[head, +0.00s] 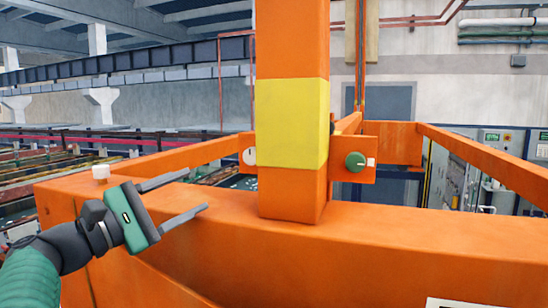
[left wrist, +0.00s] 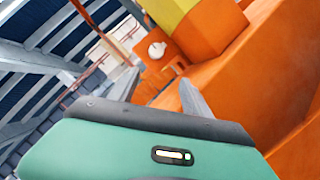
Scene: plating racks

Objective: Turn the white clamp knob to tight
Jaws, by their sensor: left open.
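The left wrist view shows the knob (left wrist: 157,50) as a white round face on an orange plate, below the yellow band. My right gripper is not in view.
An orange post with a yellow band (head: 293,122) rises from the wide orange beam (head: 400,250). A green knob (head: 356,162) is on a plate right of the post. A white cap (head: 100,172) stands on the beam's left end. Orange rails run behind.

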